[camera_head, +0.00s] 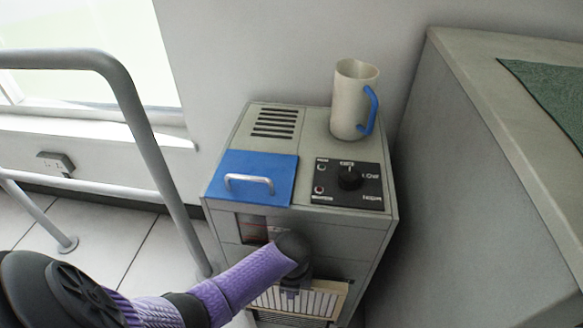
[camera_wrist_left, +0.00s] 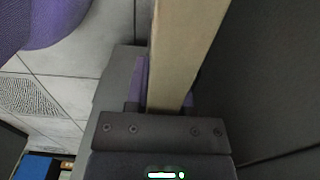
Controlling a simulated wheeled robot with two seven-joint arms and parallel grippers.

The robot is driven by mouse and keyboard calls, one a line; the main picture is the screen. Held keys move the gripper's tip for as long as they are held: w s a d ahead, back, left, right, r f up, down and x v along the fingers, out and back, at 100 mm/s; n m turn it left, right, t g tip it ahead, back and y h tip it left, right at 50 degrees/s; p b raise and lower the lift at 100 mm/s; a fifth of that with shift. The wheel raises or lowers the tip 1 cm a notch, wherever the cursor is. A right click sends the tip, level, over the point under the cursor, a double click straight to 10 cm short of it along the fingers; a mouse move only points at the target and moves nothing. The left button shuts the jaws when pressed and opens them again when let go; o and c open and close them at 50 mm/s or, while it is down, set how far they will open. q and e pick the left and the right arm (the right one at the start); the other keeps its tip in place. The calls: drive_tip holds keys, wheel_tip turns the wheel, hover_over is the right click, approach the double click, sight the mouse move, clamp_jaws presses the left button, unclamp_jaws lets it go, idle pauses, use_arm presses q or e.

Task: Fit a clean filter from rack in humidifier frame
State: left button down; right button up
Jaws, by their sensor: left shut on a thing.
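The humidifier (camera_head: 345,225) is a grey box in the middle of the head view, with a blue lid (camera_head: 225,186) on top. A filter (camera_head: 325,303) with a cream edge and pale pleats shows low at its front, partly hidden by my left arm. My left gripper (camera_head: 291,296) is at the filter's upper edge, its fingertips mostly hidden. In the left wrist view, my left gripper (camera_wrist_left: 166,112) is shut on the filter's beige edge (camera_wrist_left: 182,50). I cannot tell whether the filter is inside the frame or in front of it. My right gripper and the rack are out of view.
A cream mug (camera_head: 352,100) with a blue handle stands on the humidifier beside the control panel (camera_head: 348,184). A grey rail (camera_head: 150,140) stands at left. A grey counter (camera_head: 490,150) with a green mat (camera_head: 555,90) closes off the right.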

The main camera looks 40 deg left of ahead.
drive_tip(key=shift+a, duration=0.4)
use_arm(q)
drive_tip(key=shift+r, duration=0.1)
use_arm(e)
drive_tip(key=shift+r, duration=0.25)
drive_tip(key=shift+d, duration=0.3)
use_arm(q)
drive_tip(key=shift+p, duration=0.35)
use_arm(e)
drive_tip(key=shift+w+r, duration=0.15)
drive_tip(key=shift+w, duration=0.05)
use_arm(q)
wheel_tip(320, 180, down, 3)
drive_tip(key=shift+f+b, duration=0.1)
drive_tip(key=shift+b, duration=0.85)
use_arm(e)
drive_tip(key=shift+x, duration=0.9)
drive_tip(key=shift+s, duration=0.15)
